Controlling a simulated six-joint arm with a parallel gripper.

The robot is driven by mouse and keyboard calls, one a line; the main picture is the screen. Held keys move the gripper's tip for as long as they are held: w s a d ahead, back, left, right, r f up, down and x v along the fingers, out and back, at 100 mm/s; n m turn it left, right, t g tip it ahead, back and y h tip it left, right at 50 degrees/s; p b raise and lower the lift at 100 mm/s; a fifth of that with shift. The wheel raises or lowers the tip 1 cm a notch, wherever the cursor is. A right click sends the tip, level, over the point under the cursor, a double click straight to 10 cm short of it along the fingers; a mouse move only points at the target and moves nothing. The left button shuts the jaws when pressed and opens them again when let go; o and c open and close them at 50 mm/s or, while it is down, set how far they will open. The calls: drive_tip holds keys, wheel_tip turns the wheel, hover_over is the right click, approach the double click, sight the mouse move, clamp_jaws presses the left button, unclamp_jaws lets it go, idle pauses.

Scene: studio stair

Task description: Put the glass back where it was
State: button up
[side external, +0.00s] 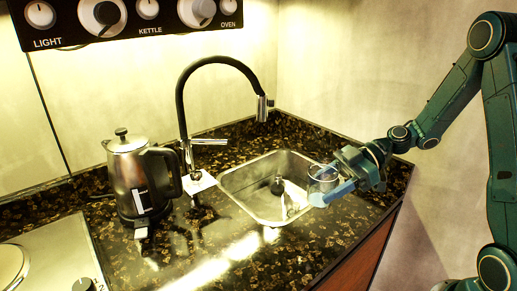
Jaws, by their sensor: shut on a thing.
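My gripper (338,182) comes in from the right and is shut around a small clear glass (321,175). The glass is at the right side of the metal sink (233,184), near its front right rim. From this angle I cannot tell whether the glass touches the rim or hangs just above it. The gripper's fingers hide part of the glass.
A black faucet (181,105) arches behind the sink. A metal kettle (130,178) stands left of it, and a cooktop (45,255) is at the lower left. A control panel (125,18) hangs above. The dark counter (240,268) in front of the sink is clear.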

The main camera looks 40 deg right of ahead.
drive_tip(key=shift+f, duration=2.65)
drive_tip(key=shift+f, duration=0.15)
drive_tip(key=shift+f, duration=1.75)
drive_tip(key=shift+f, duration=0.15)
drive_tip(key=o, duration=1.2)
drive_tip(key=shift+c, duration=0.2)
drive_tip(key=shift+v, duration=3.8)
